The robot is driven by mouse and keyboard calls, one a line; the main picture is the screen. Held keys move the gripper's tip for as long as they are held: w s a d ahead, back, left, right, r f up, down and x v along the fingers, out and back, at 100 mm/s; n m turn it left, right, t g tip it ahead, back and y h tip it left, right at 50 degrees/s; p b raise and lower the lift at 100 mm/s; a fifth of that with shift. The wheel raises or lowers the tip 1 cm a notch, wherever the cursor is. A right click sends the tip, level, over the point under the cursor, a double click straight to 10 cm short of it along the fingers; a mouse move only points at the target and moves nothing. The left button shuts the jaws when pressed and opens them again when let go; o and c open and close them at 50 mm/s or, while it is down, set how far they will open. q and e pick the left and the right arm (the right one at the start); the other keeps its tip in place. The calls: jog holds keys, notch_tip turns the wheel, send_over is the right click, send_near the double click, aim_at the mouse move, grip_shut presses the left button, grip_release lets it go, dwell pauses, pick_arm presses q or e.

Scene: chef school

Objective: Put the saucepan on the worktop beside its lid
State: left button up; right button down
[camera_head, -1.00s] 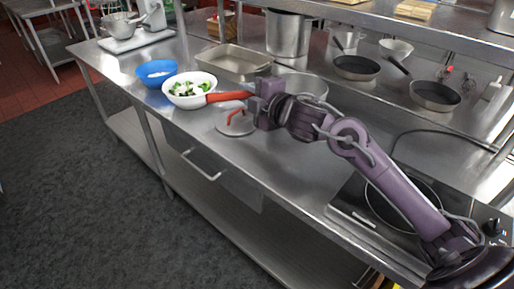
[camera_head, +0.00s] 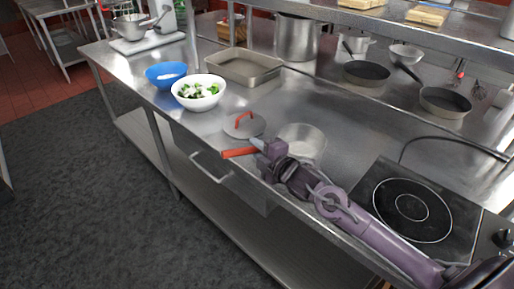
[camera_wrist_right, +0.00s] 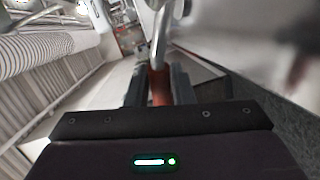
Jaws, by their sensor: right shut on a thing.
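The saucepan (camera_head: 304,139) is a silver pan with a red handle (camera_head: 238,153), right of and slightly in front of its lid in the head view. My right gripper (camera_head: 266,150) is shut on the handle, whose red end sticks out to the left. In the wrist view the red handle (camera_wrist_right: 160,86) lies between the fingers. The pan is upright, low over or on the worktop (camera_head: 340,100); I cannot tell if its base touches. The lid (camera_head: 252,128), grey with a red grip, lies flat on the worktop. My left gripper is not in view.
A white bowl of greens (camera_head: 198,104), a blue bowl (camera_head: 166,84) and a baking tin (camera_head: 262,80) stand behind and left of the lid. A black hob (camera_head: 378,178) is at right. Pans and a stockpot (camera_head: 296,40) stand at the back.

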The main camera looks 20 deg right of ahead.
jog(key=c, duration=1.3)
grip_release()
jog(key=shift+o, duration=0.2)
jog(key=b+v, duration=0.1)
jog(key=v, duration=1.1)
jog(key=shift+r, duration=0.15)
